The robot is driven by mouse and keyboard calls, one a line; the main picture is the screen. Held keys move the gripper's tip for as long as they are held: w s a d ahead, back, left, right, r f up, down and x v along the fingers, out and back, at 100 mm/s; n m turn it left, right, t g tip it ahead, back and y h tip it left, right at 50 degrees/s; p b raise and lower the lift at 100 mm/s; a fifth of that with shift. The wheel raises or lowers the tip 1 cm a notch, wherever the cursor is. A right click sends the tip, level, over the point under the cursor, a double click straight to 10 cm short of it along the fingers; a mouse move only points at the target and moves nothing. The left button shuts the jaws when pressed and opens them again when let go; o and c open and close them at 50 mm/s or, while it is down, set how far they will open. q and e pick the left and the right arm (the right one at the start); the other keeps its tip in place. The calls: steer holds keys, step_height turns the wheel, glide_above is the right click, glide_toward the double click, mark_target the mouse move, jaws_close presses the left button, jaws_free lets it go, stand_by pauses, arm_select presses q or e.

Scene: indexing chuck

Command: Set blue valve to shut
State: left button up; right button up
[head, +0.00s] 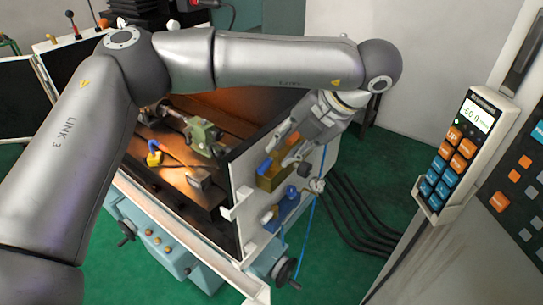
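A blue handle (264,166) sits at the upper left of a brass-coloured block (271,179) on the white side panel of the machine, and I take it for the blue valve. Its exact angle is too small to read. My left gripper (280,153) reaches down from the upper right, its fingers spread around the space just above and to the right of the handle. The fingers look open, and I cannot tell whether one touches the valve. My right gripper is not in view.
Below the block are a blue air unit (284,210), a round gauge (317,185) and a thin blue hose. Black cables (358,215) run along the floor at right. A control pendant (459,152) hangs at the right. The machine's open bay (180,180) lies left of the panel.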

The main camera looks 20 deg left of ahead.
mark_target(268, 164)
arm_select(q)
steer(key=p+x, duration=0.2)
steer(key=x, duration=0.3)
steer(key=shift+a+f, duration=0.15)
steer(key=shift+a, duration=0.05)
steer(key=shift+a+f, duration=0.2)
steer(key=shift+f, duration=0.3)
